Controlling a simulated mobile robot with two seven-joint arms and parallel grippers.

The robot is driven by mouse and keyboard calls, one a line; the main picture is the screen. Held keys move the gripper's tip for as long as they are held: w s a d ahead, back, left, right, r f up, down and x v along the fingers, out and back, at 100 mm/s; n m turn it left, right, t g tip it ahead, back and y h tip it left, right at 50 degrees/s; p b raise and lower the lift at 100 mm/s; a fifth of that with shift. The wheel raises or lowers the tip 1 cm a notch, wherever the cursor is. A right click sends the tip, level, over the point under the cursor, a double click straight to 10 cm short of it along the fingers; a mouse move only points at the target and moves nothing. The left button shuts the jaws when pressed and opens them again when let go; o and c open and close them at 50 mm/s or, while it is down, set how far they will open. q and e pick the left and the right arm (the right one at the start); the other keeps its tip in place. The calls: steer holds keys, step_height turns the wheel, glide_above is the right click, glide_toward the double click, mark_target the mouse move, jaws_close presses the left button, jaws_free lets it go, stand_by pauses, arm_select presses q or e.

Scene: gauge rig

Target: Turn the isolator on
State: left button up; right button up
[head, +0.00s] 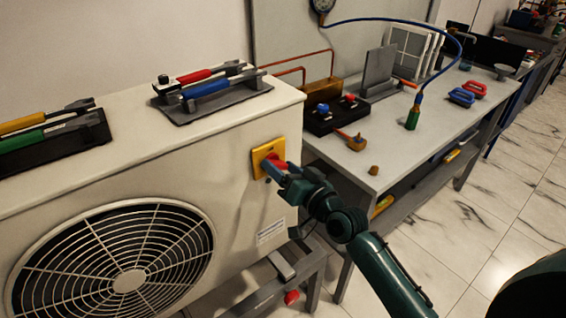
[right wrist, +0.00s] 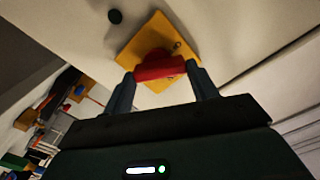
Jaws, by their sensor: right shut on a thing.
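The isolator is a yellow square plate (head: 262,155) with a red handle (head: 277,161) on the end face of the white outdoor unit. My right gripper (head: 277,172) is at the handle, with its fingers on either side of it. In the right wrist view, the yellow plate (right wrist: 184,35) fills the upper middle. The red handle (right wrist: 160,69) lies between the two fingertips of my right gripper (right wrist: 161,76), which is shut on it. The handle's exact angle is partly hidden by the fingers in the head view. My left gripper is not in view.
The white unit (head: 120,150) has a fan grille and carries tool racks (head: 215,97) on top. Marble floor (head: 500,215) is free at the right.

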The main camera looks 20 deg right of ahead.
steer(key=m+p, duration=0.2)
steer(key=m, duration=0.4)
steer(key=shift+d, duration=0.15)
steer(key=m+p, duration=0.1)
steer(key=m, duration=0.4)
steer(key=shift+w+m, duration=0.1)
steer(key=shift+m, duration=0.2)
steer(key=o, duration=1)
steer(key=shift+f, duration=0.1)
steer(key=b+v, duration=0.2)
steer(key=v, duration=1.1)
